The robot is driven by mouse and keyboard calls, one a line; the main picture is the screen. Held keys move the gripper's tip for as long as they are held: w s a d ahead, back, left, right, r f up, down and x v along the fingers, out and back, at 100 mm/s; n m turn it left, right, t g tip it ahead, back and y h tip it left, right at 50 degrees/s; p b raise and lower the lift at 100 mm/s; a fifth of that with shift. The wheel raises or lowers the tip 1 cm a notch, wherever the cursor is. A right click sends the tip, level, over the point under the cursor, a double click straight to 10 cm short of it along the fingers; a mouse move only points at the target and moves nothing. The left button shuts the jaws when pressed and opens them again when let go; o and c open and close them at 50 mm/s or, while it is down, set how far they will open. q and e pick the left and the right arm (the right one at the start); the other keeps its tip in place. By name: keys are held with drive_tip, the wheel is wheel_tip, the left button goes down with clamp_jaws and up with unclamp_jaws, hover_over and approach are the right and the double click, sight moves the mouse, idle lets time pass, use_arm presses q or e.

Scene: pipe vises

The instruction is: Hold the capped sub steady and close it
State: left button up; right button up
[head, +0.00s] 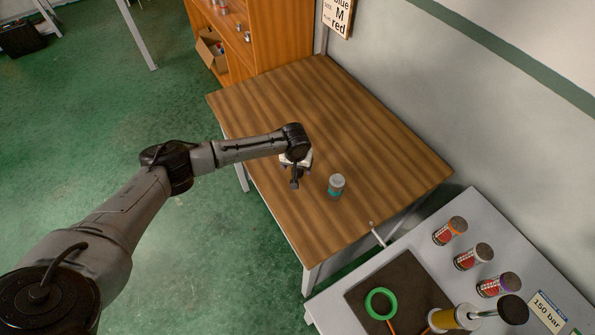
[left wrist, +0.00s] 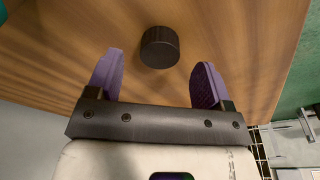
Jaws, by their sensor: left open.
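My left gripper (left wrist: 156,74) is open, its two purple fingers spread. In the left wrist view a short dark round piece (left wrist: 160,47) stands on the wooden table between and just beyond the fingers; no contact shows. I cannot tell whether it is the capped sub or only a cap. In the head view my left gripper (head: 295,165) is over the wooden table (head: 330,120), and the wrist hides what is beneath it. A small teal cylinder with a grey top (head: 336,185) stands upright to its right. My right gripper is not in view.
A grey bench (head: 455,215) at lower right carries several cans (head: 474,256), a dark mat (head: 415,280), a green ring (head: 381,303), a yellow cylinder (head: 455,318) and a "150 bar" sign (head: 547,309). A wooden cabinet (head: 270,40) stands behind. Most of the table is clear.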

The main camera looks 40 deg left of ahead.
use_arm(q)
drive_tip(key=shift+w+f, duration=0.15)
drive_tip(key=shift+f, duration=1)
drive_tip(key=shift+c, duration=0.3)
drive_tip(key=c, duration=0.9)
drive_tip(key=shift+c, duration=0.2)
wheel_tip(320, 180, up, 10)
drive_tip(key=p, duration=0.1)
